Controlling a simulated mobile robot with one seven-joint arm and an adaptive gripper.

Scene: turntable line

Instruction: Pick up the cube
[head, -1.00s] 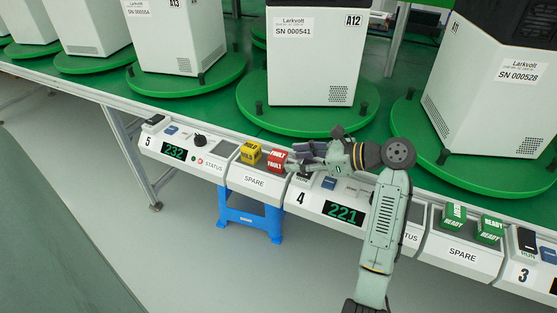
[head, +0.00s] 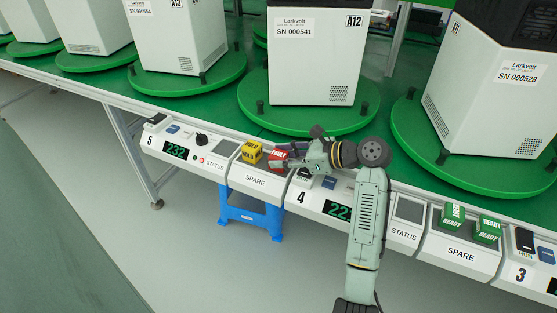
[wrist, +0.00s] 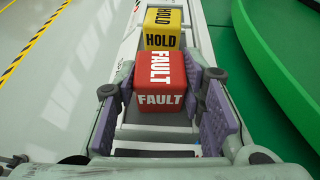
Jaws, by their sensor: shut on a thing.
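A red cube marked FAULT (wrist: 160,88) is between the two purple-padded fingers of my gripper (wrist: 165,100) in the wrist view. The gripper is shut on it from both sides. In the head view the red cube (head: 278,153) shows only in part, with my gripper (head: 283,160) in front of it, over the left SPARE tray. A yellow cube marked HOLD (wrist: 162,28) stands just beyond the red one. It also shows in the head view (head: 251,152), left of the red cube. I cannot tell whether the red cube touches the tray.
Two green READY cubes (head: 488,228) stand on the right SPARE panel (head: 463,254). Control panels with displays and switches line the table edge. Green turntables (head: 305,122) carrying white machines stand behind. A blue stool (head: 250,215) is below.

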